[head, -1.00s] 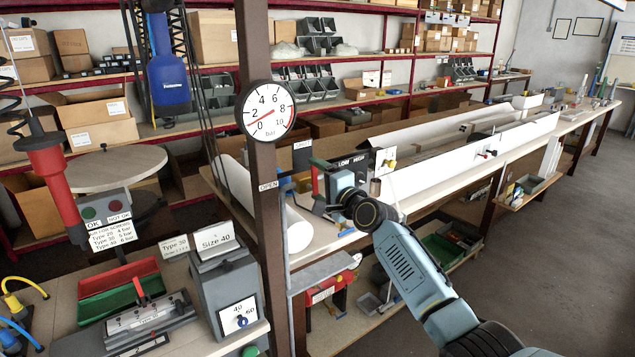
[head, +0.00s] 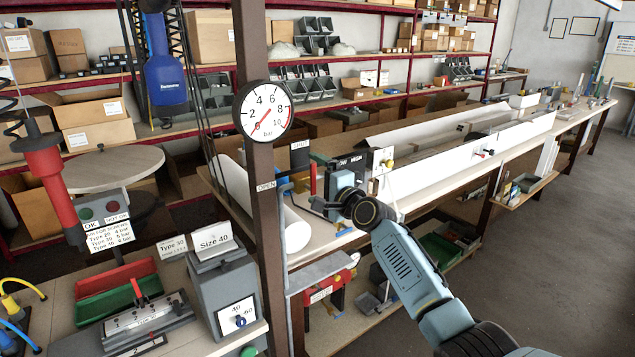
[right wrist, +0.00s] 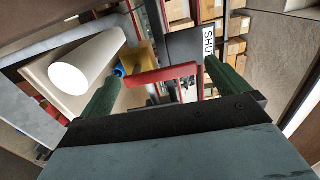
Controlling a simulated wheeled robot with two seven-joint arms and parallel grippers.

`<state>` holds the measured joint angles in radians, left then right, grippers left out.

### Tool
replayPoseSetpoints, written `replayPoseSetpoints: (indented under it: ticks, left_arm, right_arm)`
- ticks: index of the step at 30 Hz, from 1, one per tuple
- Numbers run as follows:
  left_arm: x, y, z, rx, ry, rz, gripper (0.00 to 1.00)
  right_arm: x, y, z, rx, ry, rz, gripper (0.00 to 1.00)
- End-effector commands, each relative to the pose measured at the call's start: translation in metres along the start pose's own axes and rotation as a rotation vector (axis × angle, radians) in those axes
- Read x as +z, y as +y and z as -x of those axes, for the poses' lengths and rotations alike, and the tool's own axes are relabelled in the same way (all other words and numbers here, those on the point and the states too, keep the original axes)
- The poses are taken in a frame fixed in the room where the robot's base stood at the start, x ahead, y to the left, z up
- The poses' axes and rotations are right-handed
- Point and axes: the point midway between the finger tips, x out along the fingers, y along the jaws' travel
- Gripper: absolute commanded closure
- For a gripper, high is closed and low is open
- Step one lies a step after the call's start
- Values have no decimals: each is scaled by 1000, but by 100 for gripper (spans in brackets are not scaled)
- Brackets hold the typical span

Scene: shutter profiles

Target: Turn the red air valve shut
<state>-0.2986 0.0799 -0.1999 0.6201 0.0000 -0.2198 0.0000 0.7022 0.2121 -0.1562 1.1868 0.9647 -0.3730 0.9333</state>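The red valve handle (right wrist: 165,75) lies between the two green fingers of my right gripper (right wrist: 162,71) in the right wrist view. The fingers are wide apart, with gaps at both ends of the handle. A brass valve body (right wrist: 140,57) and a blue part sit beside it. The handle (head: 313,181) stands near upright in the head view, below the SHUT sign (head: 300,146); the OPEN sign (head: 266,187) is to its left. The gauge (head: 263,110) needle points at about 0. My left gripper is out of view.
A dark post (head: 262,210) carries the gauge, close left of the valve. A white roll (head: 296,228) lies beside it on the bench. A LOW/HIGH unit (head: 349,163) stands right of the valve. A grey Size 40 block (head: 223,278) is in front.

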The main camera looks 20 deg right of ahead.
Motion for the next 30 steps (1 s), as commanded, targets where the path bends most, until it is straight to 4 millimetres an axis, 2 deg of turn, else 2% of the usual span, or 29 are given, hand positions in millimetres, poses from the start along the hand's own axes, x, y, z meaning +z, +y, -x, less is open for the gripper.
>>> replayPoseSetpoints:
  ticks: [7,11,19,30]
  left_arm:
    - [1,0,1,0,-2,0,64]
    - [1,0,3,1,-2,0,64]
    - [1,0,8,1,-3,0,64]
    - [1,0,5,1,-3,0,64]
  right_arm:
    - [0,0,2,0,0,2,0]
    - [0,0,12,0,0,2,0]
    - [0,0,54,0,1,3,0]
    - [0,1,115,0,1,2,0]
